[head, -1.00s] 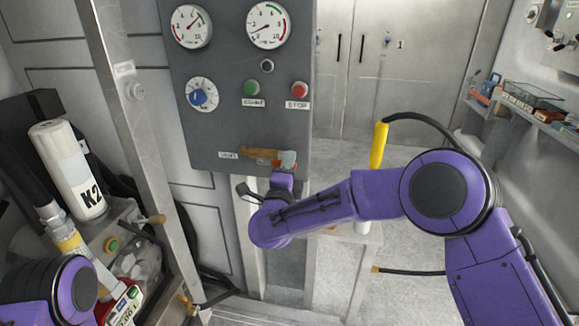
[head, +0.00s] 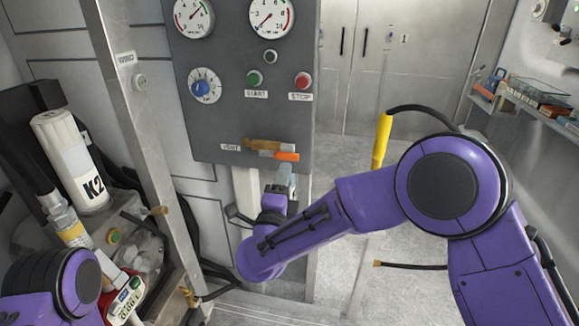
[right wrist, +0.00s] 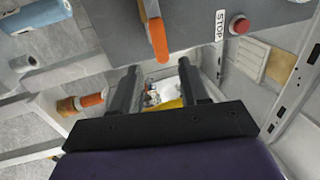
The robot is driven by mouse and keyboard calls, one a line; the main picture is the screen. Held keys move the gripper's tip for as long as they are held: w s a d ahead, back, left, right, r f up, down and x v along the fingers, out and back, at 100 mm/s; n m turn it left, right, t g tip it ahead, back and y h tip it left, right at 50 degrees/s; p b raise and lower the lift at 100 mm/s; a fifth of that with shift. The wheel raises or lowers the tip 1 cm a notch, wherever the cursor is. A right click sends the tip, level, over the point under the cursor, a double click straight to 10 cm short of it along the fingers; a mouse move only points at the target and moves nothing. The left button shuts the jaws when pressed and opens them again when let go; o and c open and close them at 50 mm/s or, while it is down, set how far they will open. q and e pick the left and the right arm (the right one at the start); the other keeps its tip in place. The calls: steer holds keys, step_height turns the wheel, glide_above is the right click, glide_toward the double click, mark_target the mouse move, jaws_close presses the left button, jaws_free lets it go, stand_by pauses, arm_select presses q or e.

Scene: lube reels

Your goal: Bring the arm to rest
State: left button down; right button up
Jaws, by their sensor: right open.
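My right arm (head: 320,225) reaches in from the right in the head view. My right gripper (head: 285,180) is just below the grey control panel (head: 215,130), apart from the vent valve. It is open and empty; in the right wrist view its two black fingers (right wrist: 157,78) stand apart with nothing between them. The brass vent valve (head: 262,145) with its orange-tipped lever (head: 287,156) is on the panel's lower edge; the orange lever (right wrist: 158,40) also shows beyond the fingers. Part of my left arm (head: 55,290) shows at lower left; its gripper is not visible.
The panel carries gauges, a blue knob (head: 203,86), a green START button (head: 254,79) and a red STOP button (head: 303,81). A metal post (head: 140,130) stands left of it. A yellow hose handle (head: 382,140) hangs behind my right arm. Open floor lies toward the doors (head: 420,60).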

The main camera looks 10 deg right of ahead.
steer(key=shift+v, duration=1.2)
steer(key=s+d+f+n+g+y+p, duration=0.25)
steer(key=s+d+f+n+g, duration=0.35)
steer(key=f, duration=0.5)
steer(key=s+d+f+n+g+y+p, duration=0.1)
steer(key=s+d+f+n+y, duration=0.25)
steer(key=f+n, duration=0.65)
steer(key=s+d+f+g+p, duration=0.1)
steer(key=s+d+f+g, duration=0.2)
steer(key=s, duration=0.6)
steer(key=s+d+f+g+h+p, duration=0.1)
steer(key=s+d+f+g+p, duration=0.1)
steer(key=s+d, duration=0.3)
steer(key=s+d+f+g+p, duration=0.2)
steer(key=s+d+f+g, duration=0.1)
steer(key=s, duration=1)
steer(key=shift+d+f+g+h, duration=0.3)
steer(key=shift+d+f+h, duration=0.1)
steer(key=shift+d+f, duration=0.5)
